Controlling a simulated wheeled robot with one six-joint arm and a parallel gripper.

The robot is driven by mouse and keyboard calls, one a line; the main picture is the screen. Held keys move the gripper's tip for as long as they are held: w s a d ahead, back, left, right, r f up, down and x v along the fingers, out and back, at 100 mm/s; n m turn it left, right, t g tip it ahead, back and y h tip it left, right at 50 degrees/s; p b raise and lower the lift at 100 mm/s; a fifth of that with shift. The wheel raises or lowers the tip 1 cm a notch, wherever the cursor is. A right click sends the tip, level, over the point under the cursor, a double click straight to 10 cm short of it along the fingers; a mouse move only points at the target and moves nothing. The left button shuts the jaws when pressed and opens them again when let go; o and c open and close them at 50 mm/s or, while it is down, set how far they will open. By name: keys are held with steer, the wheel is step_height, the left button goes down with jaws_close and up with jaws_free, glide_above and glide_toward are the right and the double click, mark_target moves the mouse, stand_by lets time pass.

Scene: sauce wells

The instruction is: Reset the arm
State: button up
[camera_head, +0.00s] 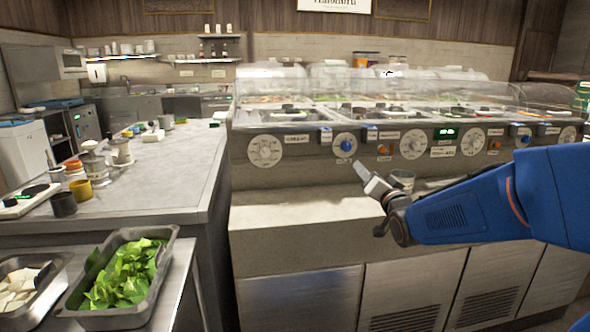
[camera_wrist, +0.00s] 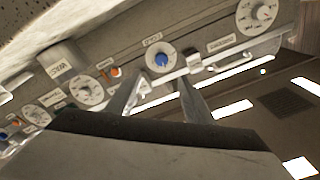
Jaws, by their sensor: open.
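My gripper (camera_head: 366,178) is at the end of my blue arm, which reaches in from the right in the head view. It hangs in front of the control panel (camera_head: 318,147) of the serving counter, above the pale stone ledge (camera_head: 290,207). In the wrist view the two fingers of my gripper (camera_wrist: 160,95) stand apart, with nothing between them that I can see being held. A blue knob (camera_wrist: 161,60) on the panel shows beyond the fingertips.
The sauce wells (camera_head: 290,112) lie behind a clear guard (camera_head: 270,88) above the panel. A steel table (camera_head: 165,180) on the left holds mugs and jars. A tray of green leaves (camera_head: 165,240) stands at the front left. The ledge left of my gripper is clear.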

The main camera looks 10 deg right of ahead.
steer(key=s+a+f+n+g, duration=0.1)
steer(key=s+f+g, duration=0.3)
steer(key=s, duration=0.8)
steer(key=s+a+f+n+g, duration=0.1)
steer(key=s+f+n+g, duration=0.2)
steer(key=s, duration=1)
steer(key=s+a+f+n+g, duration=0.1)
steer(key=s+f+n+g, duration=0.1)
steer(key=s+f+g, duration=0.5)
steer(key=s+f, duration=0.2)
steer(key=s, duration=0.4)
steer(key=shift+s+a+f+h, duration=0.2)
steer(key=shift+f+h, duration=0.05)
steer(key=shift+h, duration=0.05)
